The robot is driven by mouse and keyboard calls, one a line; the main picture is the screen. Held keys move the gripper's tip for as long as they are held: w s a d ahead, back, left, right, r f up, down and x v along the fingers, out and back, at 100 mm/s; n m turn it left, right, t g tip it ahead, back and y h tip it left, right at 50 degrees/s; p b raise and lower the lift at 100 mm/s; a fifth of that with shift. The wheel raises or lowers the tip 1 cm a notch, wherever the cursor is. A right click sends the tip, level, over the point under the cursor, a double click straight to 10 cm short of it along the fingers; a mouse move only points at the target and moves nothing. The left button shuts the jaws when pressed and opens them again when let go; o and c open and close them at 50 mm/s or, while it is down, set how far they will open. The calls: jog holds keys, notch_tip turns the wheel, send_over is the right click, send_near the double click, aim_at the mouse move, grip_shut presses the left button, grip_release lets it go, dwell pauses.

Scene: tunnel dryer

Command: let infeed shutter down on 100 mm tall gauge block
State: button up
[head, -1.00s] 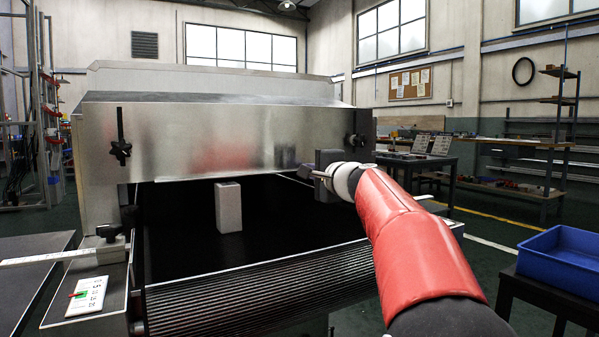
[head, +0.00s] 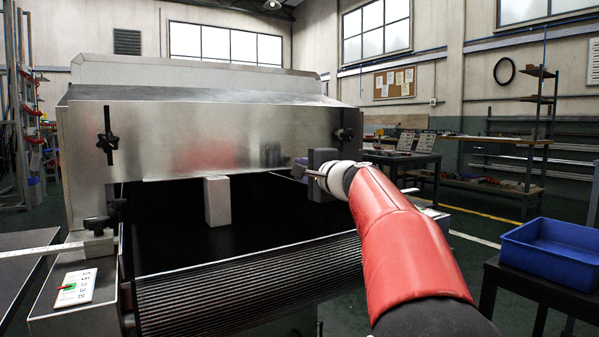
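The infeed shutter (head: 225,135) is a wide bare metal plate across the dryer mouth. A black star knob (head: 107,143) sits in a slot at its left, and another dark knob (head: 345,134) is at its right. The pale gauge block (head: 217,203) stands upright on the dark belt (head: 270,210) beneath the shutter. Its top meets the shutter's lower edge in the picture; I cannot tell whether they touch. My gripper (head: 312,175) is at the shutter's right end, just below the right knob. Its fingers are small and partly hidden, so their opening is unclear.
A blue bin (head: 555,248) stands on a dark stand at right. A dark table (head: 402,160) stands behind my arm.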

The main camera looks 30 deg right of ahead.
jog(key=s, duration=0.6)
jog(key=shift+b, duration=0.4)
jog(key=shift+d, duration=0.1)
